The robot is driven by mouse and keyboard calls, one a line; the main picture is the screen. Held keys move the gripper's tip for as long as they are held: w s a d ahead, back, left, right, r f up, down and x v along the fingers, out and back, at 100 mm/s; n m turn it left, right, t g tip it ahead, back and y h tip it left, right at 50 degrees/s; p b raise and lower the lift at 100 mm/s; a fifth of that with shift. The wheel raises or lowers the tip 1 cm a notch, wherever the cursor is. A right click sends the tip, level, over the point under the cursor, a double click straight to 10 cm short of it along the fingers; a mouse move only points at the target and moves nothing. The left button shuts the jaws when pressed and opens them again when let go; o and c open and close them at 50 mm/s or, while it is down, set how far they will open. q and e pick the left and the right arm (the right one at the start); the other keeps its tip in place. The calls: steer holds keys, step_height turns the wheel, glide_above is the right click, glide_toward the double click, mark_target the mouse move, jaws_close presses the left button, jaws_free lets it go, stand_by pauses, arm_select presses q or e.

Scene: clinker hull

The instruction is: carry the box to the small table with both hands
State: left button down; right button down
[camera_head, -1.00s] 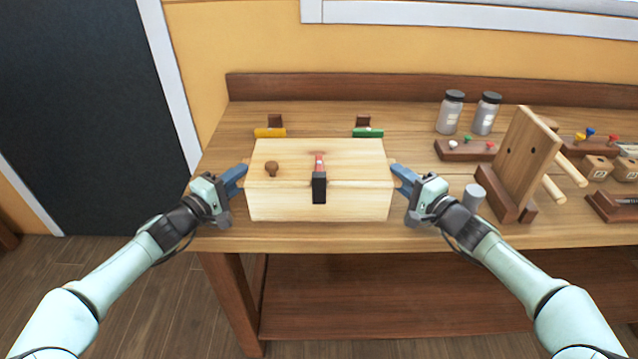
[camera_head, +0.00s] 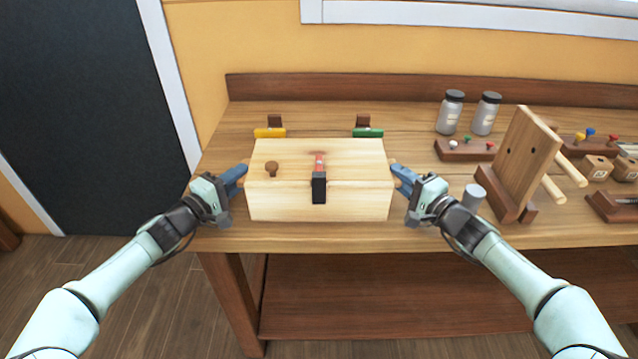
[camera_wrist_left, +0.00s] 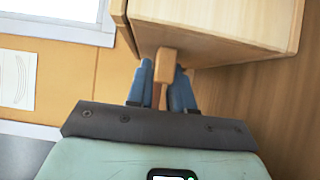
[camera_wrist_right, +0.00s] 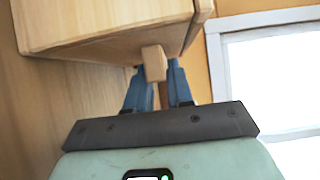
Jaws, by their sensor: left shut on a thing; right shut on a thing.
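The pale wooden box (camera_head: 350,202) sits on the workbench near its front left, with a round brown knob (camera_head: 271,169) and a red and black latch (camera_head: 319,180) on it. My left gripper (camera_head: 238,176) is at the box's left end, shut on a wooden end handle, which shows between the blue fingers in the left wrist view (camera_wrist_left: 164,68). My right gripper (camera_head: 400,175) is at the right end, shut on the matching handle, seen in the right wrist view (camera_wrist_right: 154,64). The small table is not seen in any view.
Behind the box are a yellow piece (camera_head: 270,132) and a green piece (camera_head: 368,132). To the right stand two jars (camera_head: 486,114), a grey cylinder (camera_head: 473,197) and an upright wooden board (camera_head: 522,160). A dark door (camera_head: 80,110) and open floor (camera_head: 100,255) lie left of the workbench (camera_head: 300,238).

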arm_select(q)
steer(key=shift+r, duration=0.15)
arm_select(e)
steer(key=shift+r, duration=0.15)
